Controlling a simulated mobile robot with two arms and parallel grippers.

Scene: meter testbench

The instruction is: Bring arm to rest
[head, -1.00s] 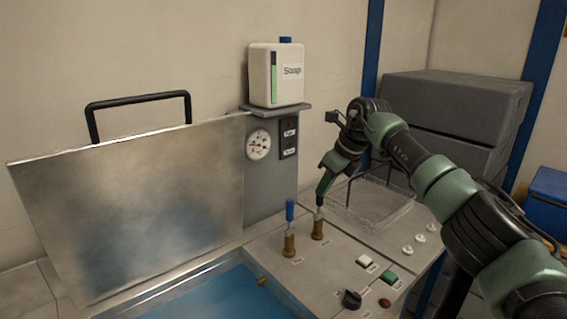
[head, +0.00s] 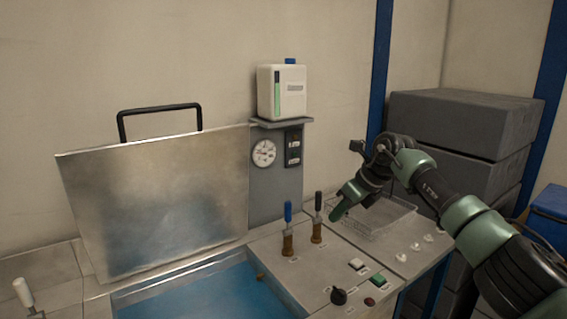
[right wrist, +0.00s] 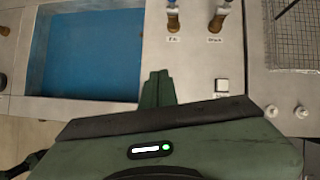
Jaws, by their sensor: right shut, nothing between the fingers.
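My right arm reaches in from the right in the head view. My left gripper is not in view.
A water basin (head: 210,296) with an open metal lid (head: 155,205) is at left. A wire basket (head: 372,215) is behind the gripper. A soap container (head: 282,92) sits on a shelf above a gauge (head: 264,152). Grey crates (head: 455,125) stand at right.

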